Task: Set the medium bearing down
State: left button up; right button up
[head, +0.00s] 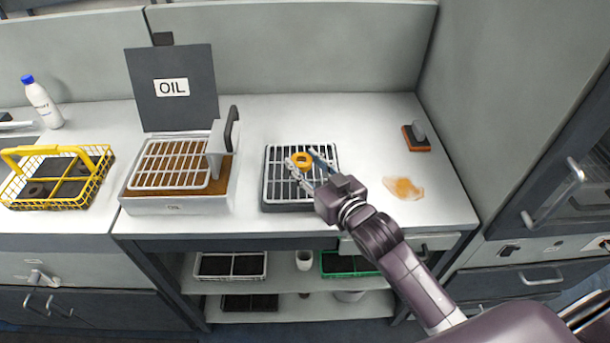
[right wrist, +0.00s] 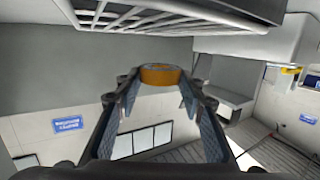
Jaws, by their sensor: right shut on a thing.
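An orange ring, the medium bearing (head: 301,161), is held between the fingertips of my right gripper (head: 308,170). It is over the dark drip rack (head: 270,190) with light wire bars, in the middle of the counter. In the right wrist view the bearing (right wrist: 160,75) sits between the two fingertips (right wrist: 160,88), with a wire rack (right wrist: 185,18) at the top edge of the picture. The bearing looks apart from the rack there, but I cannot tell the exact gap. My left gripper is not in view.
Left of the rack stands the oil tray (head: 175,205) with a wire basket (head: 172,164) and a raised OIL lid (head: 172,87). A yellow wire basket (head: 100,172) stands farther left, near a white bottle (head: 42,103). Right lie a brush (head: 417,137) and an orange-brown stain (head: 404,188).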

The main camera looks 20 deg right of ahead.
notch_tip(320, 180, down, 4)
jog(key=shift+f, duration=0.2)
jog(key=o, duration=1.3)
jog(key=shift+c, duration=0.2)
jog(key=b+v, duration=0.1)
jog(key=v, duration=1.1)
jog(key=shift+b, duration=0.35)
